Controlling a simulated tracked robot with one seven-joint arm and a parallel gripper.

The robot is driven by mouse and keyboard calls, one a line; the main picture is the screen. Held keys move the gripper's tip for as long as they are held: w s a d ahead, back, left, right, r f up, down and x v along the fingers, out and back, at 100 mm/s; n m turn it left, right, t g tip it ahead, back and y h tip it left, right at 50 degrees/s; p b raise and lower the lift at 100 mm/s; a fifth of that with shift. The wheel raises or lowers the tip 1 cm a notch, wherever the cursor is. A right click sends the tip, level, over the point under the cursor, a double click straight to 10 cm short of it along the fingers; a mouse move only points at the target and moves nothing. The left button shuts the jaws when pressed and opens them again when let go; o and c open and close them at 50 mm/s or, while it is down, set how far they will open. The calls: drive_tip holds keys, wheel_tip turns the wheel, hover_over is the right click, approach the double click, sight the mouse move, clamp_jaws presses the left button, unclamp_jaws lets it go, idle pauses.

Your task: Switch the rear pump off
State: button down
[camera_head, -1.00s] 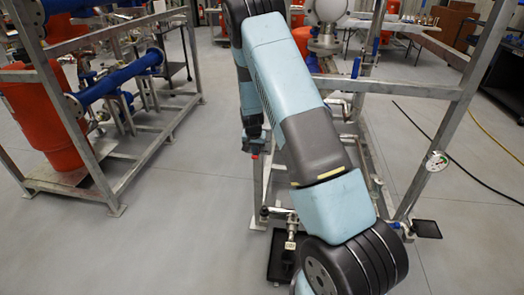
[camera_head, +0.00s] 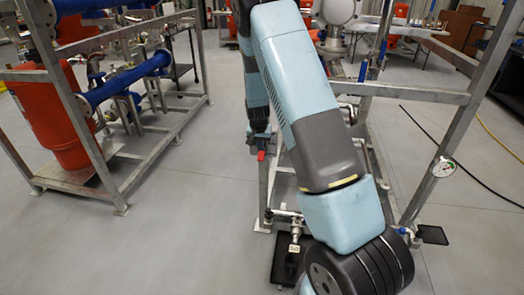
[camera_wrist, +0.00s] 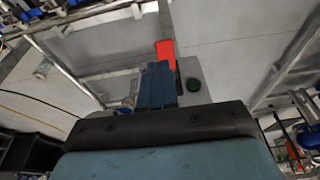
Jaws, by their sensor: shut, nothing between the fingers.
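My gripper (camera_wrist: 158,85) is shut with nothing between its fingers. In the wrist view its blue fingers point at a red handle-like part (camera_wrist: 165,48) just beyond the tips; I cannot tell whether they touch. In the head view a small red part (camera_head: 261,156) shows at the lower end of my arm, beside the frame post. No label shows which pump these parts belong to, and the fingers are hidden there.
A metal skid frame (camera_head: 455,130) with a gauge (camera_head: 444,168) stands right of my arm. A tagged valve (camera_head: 295,242) sits low over a black tray. Another skid with a red vessel (camera_head: 50,125) and blue pipe (camera_head: 120,82) stands left. The floor between is clear.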

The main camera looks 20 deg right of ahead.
drive_tip(key=s+a+r, duration=0.3)
drive_tip(key=s+r, duration=0.2)
drive_tip(key=s, duration=0.1)
drive_tip(key=shift+s+a+r, duration=0.3)
drive_tip(key=shift+a+r, duration=0.05)
drive_tip(key=shift+r, duration=0.05)
drive_tip(key=s+r+n+t+y, duration=0.1)
drive_tip(key=s+r, duration=0.6)
drive_tip(key=r, duration=0.4)
drive_tip(key=s+r+n+y, duration=0.1)
drive_tip(key=s+r, duration=0.6)
drive_tip(key=r, duration=0.5)
drive_tip(key=s+r+n+t, duration=0.1)
drive_tip(key=s+r, duration=0.3)
drive_tip(key=s, duration=0.7)
drive_tip(key=s+r+n+t, duration=0.1)
drive_tip(key=s+r, duration=0.3)
drive_tip(key=s, duration=0.6)
drive_tip(key=shift+s+d+r+n+h, duration=0.2)
drive_tip(key=shift+s+r+n+h, duration=0.15)
drive_tip(key=shift+n, duration=0.45)
